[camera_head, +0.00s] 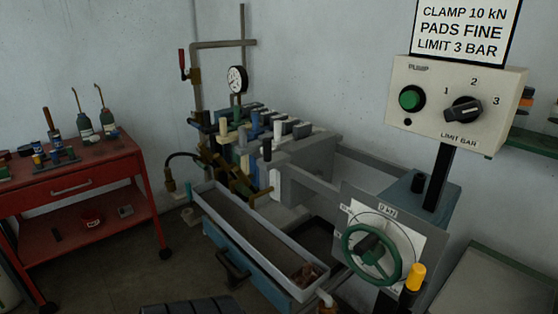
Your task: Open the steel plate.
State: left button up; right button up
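No part is clearly marked as the steel plate. A flat grey panel (492,282) with a greenish edge lies at the lower right, cut off by the frame; I cannot tell if it is the steel plate or if it opens. A grey end block (312,152) stands beside a row of coloured upright pieces (245,140) on the machine. Neither of my grippers is in view.
A green handwheel (371,254) with a dial stands in front, beside a yellow-topped handle (415,277). A control box (455,105) has a green button and selector knob. A long tray (255,237) sits above a blue drawer (250,262). A red cart (75,185) stands left.

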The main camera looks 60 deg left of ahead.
aim_at(315, 155)
jog(key=i+u, duration=0.1)
jog(key=u, duration=0.6)
jog(key=i+l+u, duration=0.1)
jog(key=u, duration=0.25)
